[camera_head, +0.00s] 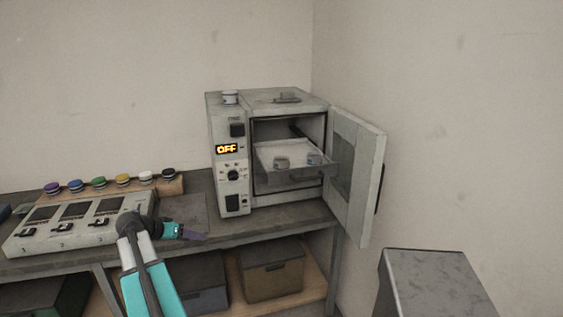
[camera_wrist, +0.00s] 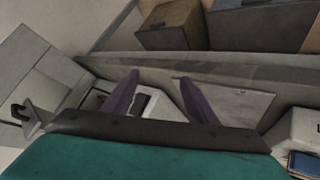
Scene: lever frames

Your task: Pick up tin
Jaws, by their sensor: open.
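Several tins with coloured tops (camera_head: 99,183) stand in a row at the back left of the bench. Which tin is meant, I cannot tell. My gripper (camera_head: 204,237) is over the bench's front edge, left of and below the oven, away from all these tins. The wrist view shows its two dark fingers (camera_wrist: 159,79) apart with nothing between them.
The oven (camera_head: 228,170) reads OFF, and its door (camera_head: 357,175) hangs open to the right. A grey panel device (camera_head: 75,232) lies on the bench left of my arm. Boxes (camera_head: 270,268) sit on the lower shelf. A grey block (camera_head: 432,280) stands at the front right.

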